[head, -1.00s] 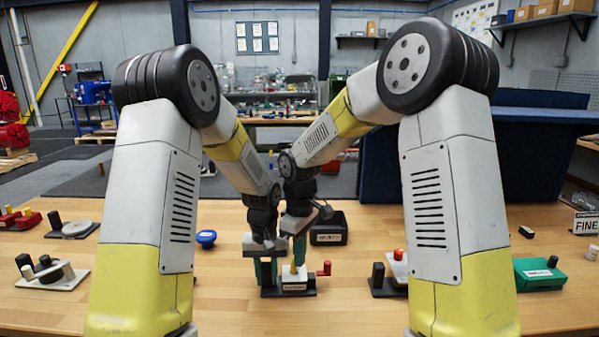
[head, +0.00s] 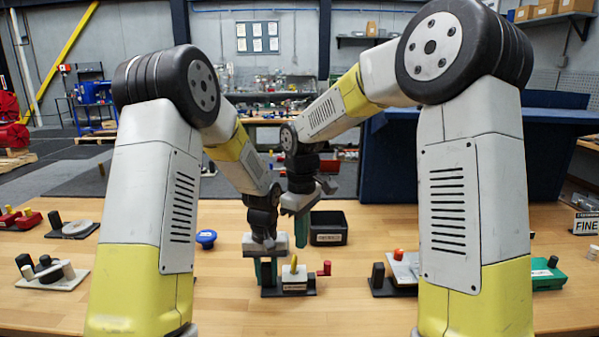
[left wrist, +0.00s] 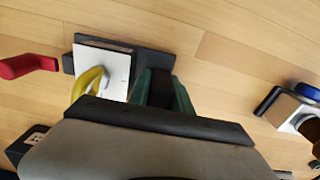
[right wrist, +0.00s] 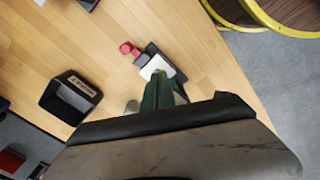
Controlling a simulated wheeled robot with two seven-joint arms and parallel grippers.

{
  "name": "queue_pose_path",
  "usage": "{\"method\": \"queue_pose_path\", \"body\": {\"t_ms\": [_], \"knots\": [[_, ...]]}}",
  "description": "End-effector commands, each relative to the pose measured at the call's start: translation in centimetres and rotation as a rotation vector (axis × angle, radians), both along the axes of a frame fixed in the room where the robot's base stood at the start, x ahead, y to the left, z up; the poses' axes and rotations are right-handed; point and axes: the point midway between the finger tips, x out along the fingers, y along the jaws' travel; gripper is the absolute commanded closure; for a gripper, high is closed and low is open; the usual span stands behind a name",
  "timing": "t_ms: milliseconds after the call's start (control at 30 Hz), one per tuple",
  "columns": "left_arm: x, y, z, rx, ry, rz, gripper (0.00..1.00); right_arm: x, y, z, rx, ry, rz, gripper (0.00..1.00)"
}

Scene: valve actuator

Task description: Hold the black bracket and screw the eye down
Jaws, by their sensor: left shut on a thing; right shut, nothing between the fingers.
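The black bracket (head: 290,292) stands on the wooden table with a white block (head: 296,274) on it. The yellow eye (head: 294,265) stands up from the white block; it also shows in the left wrist view (left wrist: 90,84). My left gripper (head: 265,272) is shut on the bracket's black upright (left wrist: 160,88), left of the block. My right gripper (head: 302,228) is shut and empty, raised above and behind the eye, apart from it. In the right wrist view its teal fingers (right wrist: 160,92) hide part of the block. How deep the eye sits cannot be told.
An open black bin (head: 329,229) is behind, close to my right gripper. A blue knob (head: 206,238) lies to the left. Other fixtures stand further left and right. The table in front is clear.

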Motion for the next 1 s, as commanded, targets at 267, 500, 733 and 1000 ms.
{"method": "queue_pose_path", "body": {"t_ms": [267,500,733,1000], "knots": [[-0.4,0.1,-0.5,0.002,0.013,0.001,1.00,0.1,0.0,0.1,0.000,0.000,0.000,1.00],[-0.4,0.1,-0.5,0.002,0.013,0.001,1.00,2.2,-1.6,1.0,0.000,-0.001,-0.001,1.00],[-0.4,0.1,-0.5,0.002,0.013,0.001,1.00,2.1,-1.7,-1.0,-0.002,0.005,0.000,1.00],[-0.4,0.1,-0.5,0.002,0.013,0.001,1.00,2.1,-1.7,-4.4,-0.001,0.003,0.000,1.00]]}}
